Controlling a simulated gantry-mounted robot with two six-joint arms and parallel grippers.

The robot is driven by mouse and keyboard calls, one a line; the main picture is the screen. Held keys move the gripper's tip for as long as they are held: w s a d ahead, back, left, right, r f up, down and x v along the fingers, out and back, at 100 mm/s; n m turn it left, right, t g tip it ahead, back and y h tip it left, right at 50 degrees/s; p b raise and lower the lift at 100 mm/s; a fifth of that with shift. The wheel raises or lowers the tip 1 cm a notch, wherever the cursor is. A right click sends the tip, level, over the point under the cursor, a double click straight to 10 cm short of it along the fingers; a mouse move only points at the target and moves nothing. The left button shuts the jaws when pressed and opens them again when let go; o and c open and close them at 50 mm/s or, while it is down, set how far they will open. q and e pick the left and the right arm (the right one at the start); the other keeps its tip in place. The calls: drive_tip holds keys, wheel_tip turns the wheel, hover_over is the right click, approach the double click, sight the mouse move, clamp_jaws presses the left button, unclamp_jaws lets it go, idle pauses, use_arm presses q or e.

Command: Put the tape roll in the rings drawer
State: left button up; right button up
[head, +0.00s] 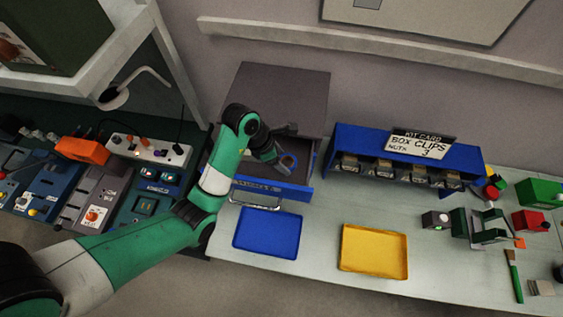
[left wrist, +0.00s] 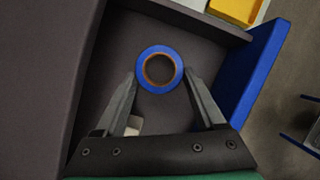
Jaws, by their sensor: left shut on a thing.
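The tape roll is a blue ring with a brown core; in the left wrist view (left wrist: 142,72) it sits between my fingertips. My left gripper (left wrist: 160,70) is shut on it, one finger on each side. In the head view the gripper (head: 277,158) is over the open drawer, with the blue roll (head: 289,161) at its tips. The drawer has a blue front (head: 272,189) and a dark inside (left wrist: 205,45). Its label is too small to read surely. I cannot tell how high the roll is above the drawer floor. My right gripper is not in view.
A small pale object (left wrist: 133,124) is in the drawer, partly hidden by my gripper. A blue tray (head: 267,232) and a yellow tray (head: 374,251) lie in front. A blue rack (head: 460,158) with bins and a card stands to the right. The grey cabinet (head: 283,90) houses the drawer.

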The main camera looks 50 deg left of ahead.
use_arm(q)
drive_tip(key=shift+f, duration=0.6)
drive_tip(key=shift+w+f, duration=0.1)
drive_tip(key=shift+f, duration=0.05)
drive_tip(key=o, duration=1.4)
drive_tip(key=shift+o, duration=0.2)
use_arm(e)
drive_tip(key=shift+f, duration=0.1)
